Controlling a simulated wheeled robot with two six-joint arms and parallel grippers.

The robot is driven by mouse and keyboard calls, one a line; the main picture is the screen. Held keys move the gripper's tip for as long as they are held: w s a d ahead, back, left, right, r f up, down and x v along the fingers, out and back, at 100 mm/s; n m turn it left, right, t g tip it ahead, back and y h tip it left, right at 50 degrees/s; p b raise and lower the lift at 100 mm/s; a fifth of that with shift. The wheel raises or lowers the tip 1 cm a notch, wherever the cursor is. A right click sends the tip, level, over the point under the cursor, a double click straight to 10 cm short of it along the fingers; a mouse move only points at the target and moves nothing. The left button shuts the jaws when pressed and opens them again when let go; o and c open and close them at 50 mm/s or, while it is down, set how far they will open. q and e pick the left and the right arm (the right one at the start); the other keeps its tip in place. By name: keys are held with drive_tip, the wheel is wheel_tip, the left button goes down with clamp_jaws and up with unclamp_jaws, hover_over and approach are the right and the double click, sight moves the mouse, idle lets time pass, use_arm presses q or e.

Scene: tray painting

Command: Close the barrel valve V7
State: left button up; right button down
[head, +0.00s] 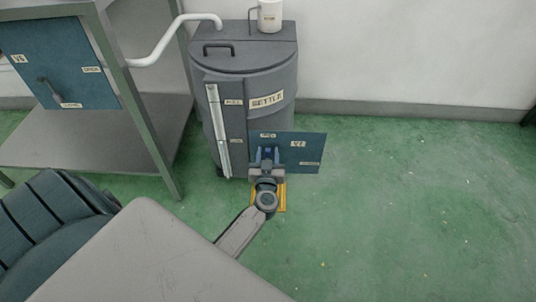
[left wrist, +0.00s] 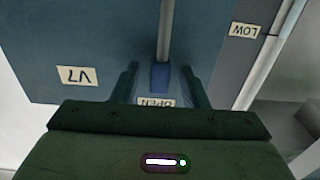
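The valve panel V7 (head: 305,160) is a blue plate on the front of the grey barrel (head: 270,85), which is labelled SETTLE. In the left wrist view the panel (left wrist: 50,35) appears upside down, with its V7 tag (left wrist: 76,76) and OPEN tag (left wrist: 156,102). The valve lever (left wrist: 161,76) is a grey rod with a blue end, lying by the OPEN tag. My left gripper (head: 268,156) is at the panel; in its wrist view the fingers (left wrist: 160,86) stand apart on either side of the blue end, with gaps visible. My right gripper is not in view.
A metal-framed bench with a second blue valve panel (head: 60,65) stands left of the barrel. A white pipe (head: 165,42) joins the barrel top, where a white mug (head: 269,16) stands. A yellow piece (head: 282,196) lies low by the gripper. Green floor at right is clear.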

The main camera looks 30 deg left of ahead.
use_arm(q)
drive_tip(key=shift+w+a, duration=0.25)
drive_tip(key=shift+w, duration=0.1)
drive_tip(key=shift+c, duration=0.4)
clamp_jaws()
